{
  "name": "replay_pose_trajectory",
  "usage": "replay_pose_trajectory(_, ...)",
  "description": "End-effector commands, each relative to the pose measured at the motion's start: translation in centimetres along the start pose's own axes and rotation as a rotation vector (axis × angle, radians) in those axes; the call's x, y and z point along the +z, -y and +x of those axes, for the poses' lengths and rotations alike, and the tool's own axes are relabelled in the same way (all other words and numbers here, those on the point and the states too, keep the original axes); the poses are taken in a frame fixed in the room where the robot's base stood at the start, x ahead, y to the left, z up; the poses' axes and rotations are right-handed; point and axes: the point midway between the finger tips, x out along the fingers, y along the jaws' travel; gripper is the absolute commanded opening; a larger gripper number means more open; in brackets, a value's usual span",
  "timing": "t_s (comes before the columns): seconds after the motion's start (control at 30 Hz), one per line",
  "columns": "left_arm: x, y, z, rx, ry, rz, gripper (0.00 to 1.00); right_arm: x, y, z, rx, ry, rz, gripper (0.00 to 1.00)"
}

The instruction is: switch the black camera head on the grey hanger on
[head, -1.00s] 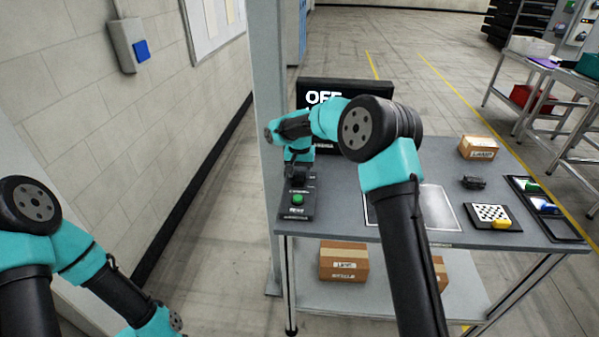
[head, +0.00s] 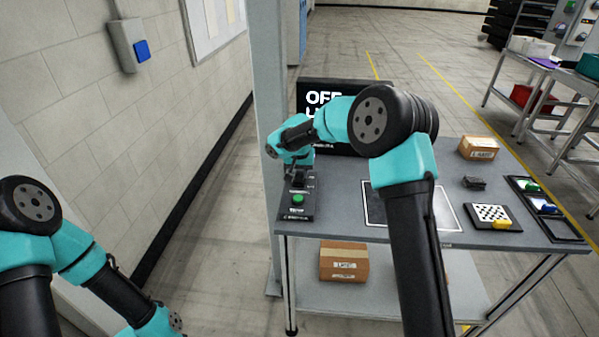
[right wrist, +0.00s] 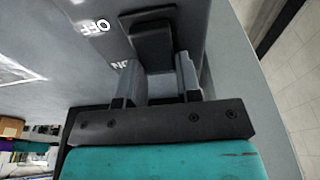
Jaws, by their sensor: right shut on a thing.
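My right gripper (head: 297,172) is over the back part of a black control box (head: 296,212) with a green button (head: 298,198), at the table's left end. In the right wrist view its two fingers (right wrist: 156,82) are closed about a dark lever-like part (right wrist: 152,42), beside white OFF and ON markings. The gripper hides part of that piece. A dark screen (head: 312,97) behind the arm shows white text starting with OFF, partly covered. I cannot make out a black camera head on a grey hanger. Only my left arm's links show at the lower left; its gripper is not seen.
The grey table (head: 345,222) also carries a cardboard box (head: 478,148), a small black item (head: 474,182), a checkered plate (head: 490,212) and a black tray (head: 566,229). A grey post (head: 268,60) stands close at the table's left end.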

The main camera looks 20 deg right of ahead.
Motion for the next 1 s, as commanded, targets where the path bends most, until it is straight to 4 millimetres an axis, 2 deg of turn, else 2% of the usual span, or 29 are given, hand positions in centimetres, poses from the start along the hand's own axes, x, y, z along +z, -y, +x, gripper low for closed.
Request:
replay_pose_trajectory(0.5, 0.00, 0.00, 0.00, 0.000, 0.000, 0.000, 0.00, 0.21, -0.28, -0.44, -0.001, -0.189, 0.003, 0.08)
replay_pose_trajectory(0.93, 0.00, 0.00, 0.00, 0.000, 0.000, 0.000, 0.00, 0.32, -0.11, -0.56, -0.006, -0.210, 0.002, 0.08)
replay_pose_trajectory(0.97, 0.00, 0.00, 0.00, 0.000, 0.000, 0.000, 0.00, 0.33, -0.11, -0.56, -0.006, -0.210, 0.002, 0.34)
replay_pose_trajectory(1.0, 0.00, 0.00, 0.00, 0.000, 0.000, 0.000, 0.00, 0.33, -0.10, -0.56, -0.006, -0.209, 0.002, 0.38)
